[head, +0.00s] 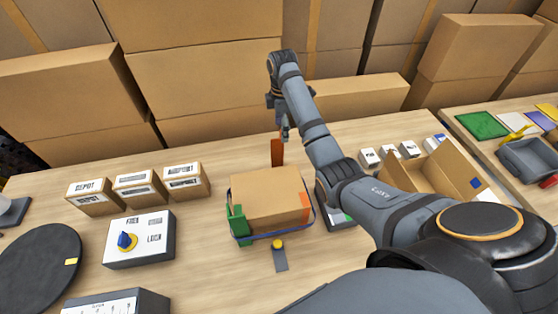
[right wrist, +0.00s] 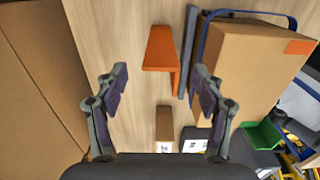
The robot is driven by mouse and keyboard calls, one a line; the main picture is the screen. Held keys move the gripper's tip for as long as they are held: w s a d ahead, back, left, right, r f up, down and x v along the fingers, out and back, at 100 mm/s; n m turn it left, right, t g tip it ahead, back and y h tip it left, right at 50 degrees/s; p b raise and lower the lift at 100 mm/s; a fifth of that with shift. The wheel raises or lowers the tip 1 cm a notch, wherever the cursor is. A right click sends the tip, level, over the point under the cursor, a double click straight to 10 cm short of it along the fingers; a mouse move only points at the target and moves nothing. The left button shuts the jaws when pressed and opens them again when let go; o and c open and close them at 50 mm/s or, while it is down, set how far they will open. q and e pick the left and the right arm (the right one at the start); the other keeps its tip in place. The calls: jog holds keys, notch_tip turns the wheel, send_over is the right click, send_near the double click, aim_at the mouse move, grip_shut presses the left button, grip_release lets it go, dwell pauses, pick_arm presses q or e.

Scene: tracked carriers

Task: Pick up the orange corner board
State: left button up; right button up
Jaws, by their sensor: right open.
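The orange corner board (head: 277,152) stands on the table behind the strapped brown carton (head: 268,195) in the head view. In the right wrist view the orange corner board (right wrist: 160,48) shows its L-shaped top and one side. It is ahead of and roughly centred between the fingers. My right gripper (head: 284,128) hangs just above and behind the board in the head view. It is open and empty, with a finger on each side in the right wrist view (right wrist: 160,80). It does not appear to touch the board. My left gripper is not in view.
A blue strap (head: 262,237) runs around the carton, with a green corner piece (head: 237,224) at its left. An open box (head: 445,172) and small white-topped boxes (head: 388,153) stand to the right. Large cartons (head: 200,80) line the back.

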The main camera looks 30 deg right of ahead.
aim_at(276, 156)
jog(key=f+b, duration=0.2)
jog(key=f, duration=0.1)
jog(key=shift+s+a+f, duration=0.1)
jog(key=shift+s+f, duration=0.05)
jog(key=shift+s, duration=0.05)
jog(key=shift+w+f+p, duration=0.2)
jog(key=shift+f+p, duration=0.35)
jog(key=shift+f, duration=0.25)
jog(key=shift+s, duration=0.1)
jog(key=c, duration=1.2)
jog(key=shift+c, duration=0.8)
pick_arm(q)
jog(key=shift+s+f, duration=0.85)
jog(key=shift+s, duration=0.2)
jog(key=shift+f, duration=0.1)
pick_arm(e)
jog(key=shift+r, duration=0.15)
